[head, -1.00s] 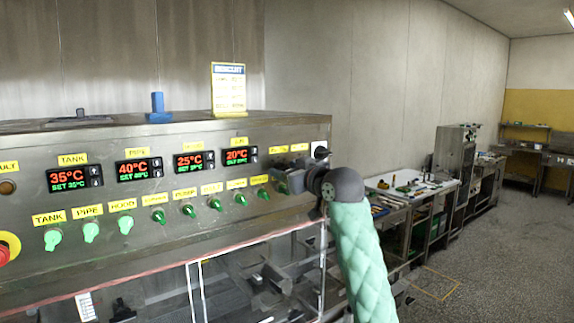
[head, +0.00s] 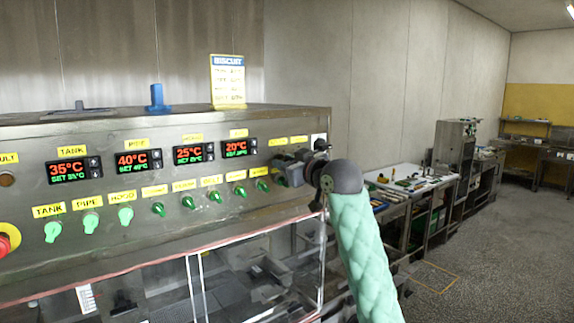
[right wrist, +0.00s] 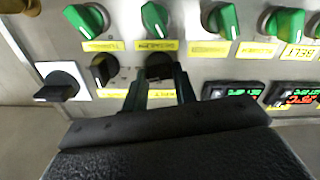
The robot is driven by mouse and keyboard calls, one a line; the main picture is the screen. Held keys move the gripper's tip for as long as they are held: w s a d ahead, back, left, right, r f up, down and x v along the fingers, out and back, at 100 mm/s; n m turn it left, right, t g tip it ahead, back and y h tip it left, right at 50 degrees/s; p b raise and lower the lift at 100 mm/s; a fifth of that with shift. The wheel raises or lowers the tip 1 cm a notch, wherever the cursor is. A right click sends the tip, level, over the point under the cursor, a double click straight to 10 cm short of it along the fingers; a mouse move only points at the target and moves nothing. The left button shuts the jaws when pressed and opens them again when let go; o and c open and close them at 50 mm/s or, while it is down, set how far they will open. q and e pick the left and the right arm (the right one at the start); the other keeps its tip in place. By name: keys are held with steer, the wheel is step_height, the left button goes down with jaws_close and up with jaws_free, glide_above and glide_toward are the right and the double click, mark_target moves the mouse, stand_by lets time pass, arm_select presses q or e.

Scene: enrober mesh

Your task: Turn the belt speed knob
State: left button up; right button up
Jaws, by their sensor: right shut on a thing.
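A steel control panel (head: 60,268) carries displays, yellow labels and a row of green knobs (head: 188,202). My right gripper (head: 284,168) is at the panel's right end. In the right wrist view, my right gripper (right wrist: 161,84) has its two fingers on either side of a black knob (right wrist: 159,66), shut on it. The label near this knob is too blurred to read, so I cannot confirm it is the belt speed knob. In the head view the gripper hides this knob. My left gripper is not in view.
A second black knob (right wrist: 103,70) is close beside the held one. Beyond it is a black switch (right wrist: 60,90) on a white plate. A red button (head: 5,243) is at the panel's far left. A workbench (head: 420,186) stands behind my right arm.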

steer(key=n+b, duration=0.3)
steer(key=shift+f+n, duration=0.15)
steer(key=shift+n, duration=0.25)
steer(key=shift+o, duration=0.2)
steer(key=n+b, duration=0.3)
steer(key=n, duration=0.5)
steer(key=shift+c, duration=0.2)
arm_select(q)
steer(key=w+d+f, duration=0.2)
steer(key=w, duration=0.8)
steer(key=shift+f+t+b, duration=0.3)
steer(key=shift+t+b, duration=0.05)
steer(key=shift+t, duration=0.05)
arm_select(e)
steer(key=shift+a+n, duration=0.1)
steer(key=shift+n, duration=1.5)
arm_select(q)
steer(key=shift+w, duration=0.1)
arm_select(e)
steer(key=o, duration=0.8)
steer(key=shift+o, duration=1)
steer(key=shift+a, duration=0.1)
